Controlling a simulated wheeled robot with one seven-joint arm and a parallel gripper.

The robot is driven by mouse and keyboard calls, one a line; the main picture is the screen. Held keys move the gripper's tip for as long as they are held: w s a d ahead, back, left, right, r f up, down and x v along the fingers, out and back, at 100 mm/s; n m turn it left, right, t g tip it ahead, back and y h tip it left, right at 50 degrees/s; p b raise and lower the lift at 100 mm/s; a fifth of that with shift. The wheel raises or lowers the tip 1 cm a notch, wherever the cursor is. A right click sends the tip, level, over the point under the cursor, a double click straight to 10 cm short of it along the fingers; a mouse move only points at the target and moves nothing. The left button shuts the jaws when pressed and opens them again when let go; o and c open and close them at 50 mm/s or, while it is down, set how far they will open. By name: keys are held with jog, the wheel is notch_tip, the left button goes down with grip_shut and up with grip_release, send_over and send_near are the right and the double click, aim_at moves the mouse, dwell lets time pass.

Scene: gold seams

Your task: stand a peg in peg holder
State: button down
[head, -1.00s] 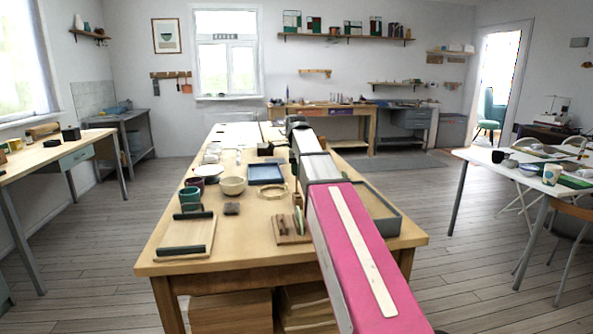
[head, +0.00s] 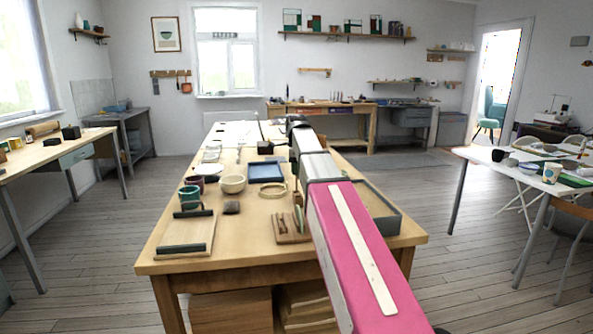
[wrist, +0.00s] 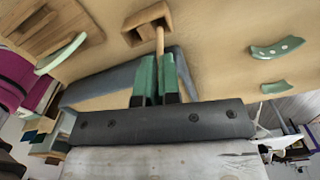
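In the wrist view, my gripper (wrist: 157,78) has its two green fingers closed around a thin pale wooden peg (wrist: 160,42). The peg sticks out past the fingertips toward a small wooden block with a dark square opening, the likely peg holder (wrist: 128,37). The peg's far end overlaps the block's edge in this view; I cannot tell whether they touch. In the head view, my own pink arm link hides most of the gripper, the peg and the block.
A wooden board (head: 281,231) with upright pieces stands left of my arm. A grey-rimmed tray (head: 391,223) lies to its right. A bowl (head: 232,184), a ring (head: 272,191), a blue tray (head: 266,171) and cups are farther left. Curved green pieces (wrist: 277,48) lie at right in the wrist view.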

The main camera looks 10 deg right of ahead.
jog(key=shift+f, duration=2.15)
dwell(1.7)
jog(key=c, duration=0.8)
grip_release()
jog(key=shift+r, duration=0.2)
jog(key=shift+r, duration=2.8)
jog(key=shift+s, duration=0.15)
